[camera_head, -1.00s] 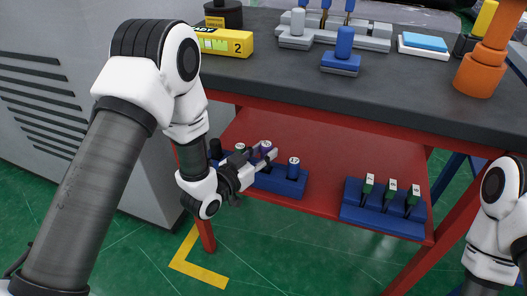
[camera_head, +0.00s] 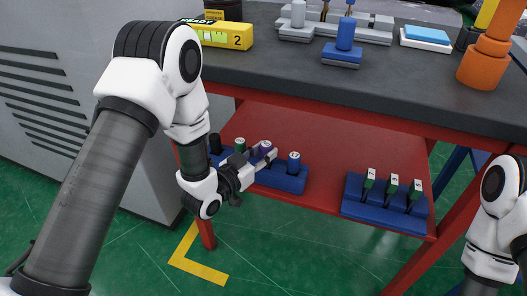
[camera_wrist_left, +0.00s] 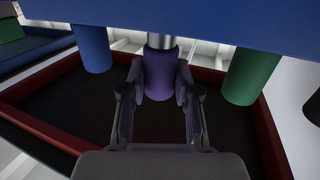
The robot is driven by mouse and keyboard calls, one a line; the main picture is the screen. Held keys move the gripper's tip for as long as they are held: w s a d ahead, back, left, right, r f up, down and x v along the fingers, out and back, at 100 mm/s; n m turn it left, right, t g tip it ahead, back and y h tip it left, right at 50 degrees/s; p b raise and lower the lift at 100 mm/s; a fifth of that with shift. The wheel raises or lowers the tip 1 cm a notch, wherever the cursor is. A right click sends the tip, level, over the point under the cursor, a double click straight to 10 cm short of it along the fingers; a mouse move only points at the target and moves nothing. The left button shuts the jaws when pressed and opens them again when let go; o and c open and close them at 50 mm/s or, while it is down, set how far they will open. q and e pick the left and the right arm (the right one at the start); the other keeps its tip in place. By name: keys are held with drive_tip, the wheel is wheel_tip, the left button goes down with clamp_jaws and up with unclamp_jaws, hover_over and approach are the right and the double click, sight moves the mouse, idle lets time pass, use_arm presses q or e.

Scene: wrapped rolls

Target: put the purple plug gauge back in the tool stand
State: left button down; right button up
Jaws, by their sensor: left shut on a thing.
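The purple plug gauge (camera_head: 265,147) is upright on the lower red shelf, over the blue tool stand (camera_head: 288,184). My left gripper (camera_head: 259,158) is shut on its purple handle. In the left wrist view the purple handle (camera_wrist_left: 160,78) sits between the two fingers (camera_wrist_left: 160,100). A short length of silver shank (camera_wrist_left: 161,41) shows between the handle and the stand's blue block (camera_wrist_left: 200,14). How deep the shank goes into the block is hidden. My right gripper is out of view; only part of that arm shows at the right edge.
In the same stand, a blue gauge (camera_head: 293,162) is to the right, a green one (camera_head: 240,145) and a black one (camera_head: 215,143) to the left. A second blue stand (camera_head: 385,210) with green-handled tools is farther right. The tabletop (camera_head: 290,70) overhangs the shelf.

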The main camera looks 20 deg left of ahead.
use_arm(q)
drive_tip(key=shift+f+b, duration=0.45)
drive_tip(key=shift+f, duration=0.2)
drive_tip(key=c, duration=0.8)
unclamp_jaws()
drive_tip(key=shift+o, duration=0.2)
drive_tip(key=shift+s, duration=0.15)
drive_tip(key=v, duration=0.8)
drive_tip(key=shift+s+a+f, duration=0.15)
drive_tip(key=shift+s+f, duration=0.2)
drive_tip(key=shift+s, duration=0.05)
